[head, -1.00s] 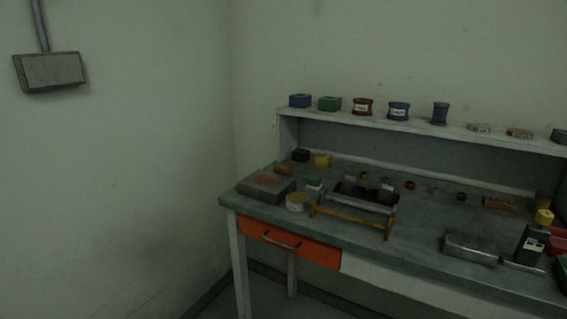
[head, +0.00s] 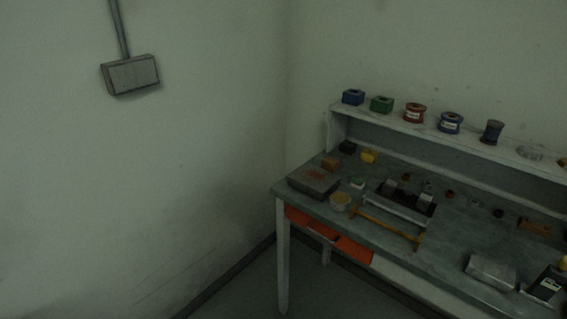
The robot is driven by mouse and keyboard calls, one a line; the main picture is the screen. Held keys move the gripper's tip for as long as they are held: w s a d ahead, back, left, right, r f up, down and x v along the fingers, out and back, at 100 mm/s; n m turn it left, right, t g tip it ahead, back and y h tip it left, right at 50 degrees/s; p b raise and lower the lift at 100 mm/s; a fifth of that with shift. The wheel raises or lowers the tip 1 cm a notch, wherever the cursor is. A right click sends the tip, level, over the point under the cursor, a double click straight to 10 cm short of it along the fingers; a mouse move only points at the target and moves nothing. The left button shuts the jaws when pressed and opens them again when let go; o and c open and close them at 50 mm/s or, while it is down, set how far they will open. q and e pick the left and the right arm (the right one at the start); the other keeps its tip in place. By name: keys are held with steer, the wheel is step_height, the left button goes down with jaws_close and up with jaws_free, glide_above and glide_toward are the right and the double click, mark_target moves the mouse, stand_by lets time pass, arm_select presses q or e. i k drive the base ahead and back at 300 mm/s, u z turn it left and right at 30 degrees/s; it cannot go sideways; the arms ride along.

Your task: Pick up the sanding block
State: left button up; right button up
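I cannot tell for sure which thing is the sanding block. Several small blocks lie at the far left of the workbench (head: 452,232): an orange-brown block (head: 330,162), a black block (head: 347,147) and a yellow block (head: 368,156). A small green-and-white block (head: 357,183) lies nearer the middle. A flat grey block with a reddish patch on top (head: 313,181) lies at the bench's left front corner. Neither of my grippers is in view, and nothing is seen held.
A metal box (head: 490,271) lies at right. A raised shelf (head: 440,133) holds spools and boxes. A grey wall box (head: 131,75) hangs at left. Floor left of the bench is clear.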

mark_target(328, 164)
steer(key=u, duration=0.75)
steer(key=i, duration=2.05)
steer(key=z, duration=1.75)
